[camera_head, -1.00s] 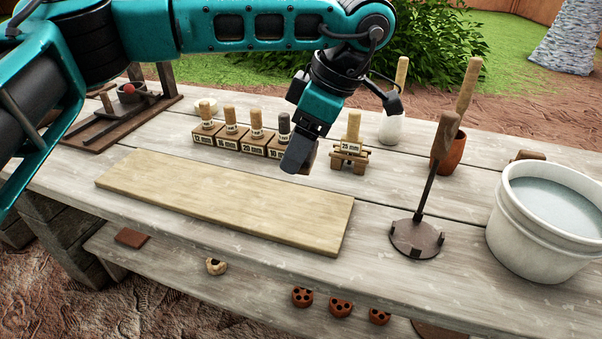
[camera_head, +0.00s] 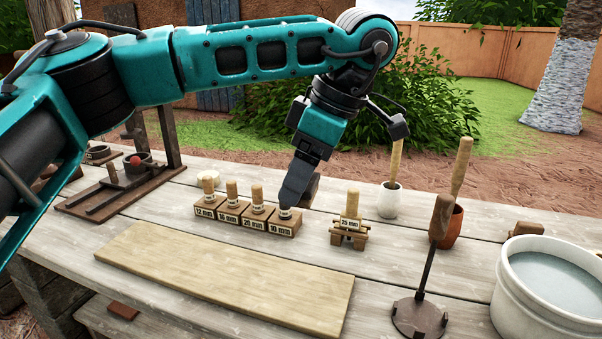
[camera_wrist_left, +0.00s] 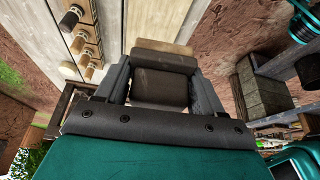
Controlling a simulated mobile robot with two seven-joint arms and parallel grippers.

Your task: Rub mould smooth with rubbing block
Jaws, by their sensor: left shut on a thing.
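My left gripper (camera_head: 292,200) is shut on a brown block (camera_wrist_left: 162,88), which looks like the rubbing block. It has a paler tan edge (camera_wrist_left: 163,47) in the wrist view. In the head view only part of the block (camera_head: 312,188) shows behind the fingers. The fingers overlap the peg of the 10 mm piece; whether they touch is unclear. Labelled wooden pieces with pegs stand in a row (camera_head: 247,215). A 25 mm piece (camera_head: 350,218) sits on a small wooden stand to their right. I cannot tell which piece is the mould. My right gripper is out of view.
A long pale board (camera_head: 225,275) lies on the table's front, its top bare. A dark round-footed tool (camera_head: 420,318) stands right of it. A white water bucket (camera_head: 550,285) is at right. A white pot (camera_head: 389,203) and a clay pot (camera_head: 447,225) stand behind.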

